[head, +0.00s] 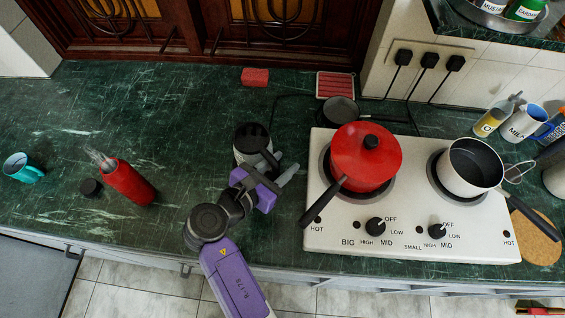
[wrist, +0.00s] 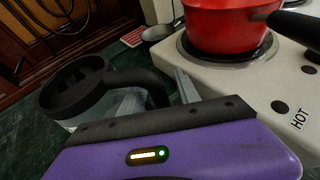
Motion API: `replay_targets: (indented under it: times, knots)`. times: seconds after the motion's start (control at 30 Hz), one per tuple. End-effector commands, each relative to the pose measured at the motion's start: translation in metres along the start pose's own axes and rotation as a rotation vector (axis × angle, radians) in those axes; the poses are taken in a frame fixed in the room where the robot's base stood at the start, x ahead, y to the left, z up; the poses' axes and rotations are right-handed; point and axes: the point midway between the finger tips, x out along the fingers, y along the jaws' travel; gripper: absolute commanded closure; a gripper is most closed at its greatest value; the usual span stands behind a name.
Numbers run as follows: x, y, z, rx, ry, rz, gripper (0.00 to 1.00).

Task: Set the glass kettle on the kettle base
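The glass kettle (head: 250,139) stands upright on the green counter left of the stove, with a black lid and black handle. In the wrist view its lid (wrist: 72,84) and curved handle (wrist: 150,82) show, while its glass body is mostly hidden by my gripper. My gripper (head: 283,166) is open at the handle side of the kettle. A dark round piece (head: 340,110), seemingly the kettle base, lies behind the stove's left corner. It also shows in the wrist view (wrist: 156,34).
The white stove (head: 402,221) stands close on the right, with a red pot (head: 366,155) and a white saucepan (head: 472,166). A black cord crosses the counter behind the kettle.

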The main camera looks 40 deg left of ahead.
Motion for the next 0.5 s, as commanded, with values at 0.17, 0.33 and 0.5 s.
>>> replay_targets:
  times: [0.17, 0.33, 0.5]
  knots:
    - [-0.025, 0.001, -0.001, 0.000, -0.001, 0.004, 0.61]
    - [-0.060, 0.001, -0.002, -0.001, 0.000, 0.005, 0.61]
    - [-0.092, 0.001, -0.001, 0.000, 0.000, 0.004, 0.61]
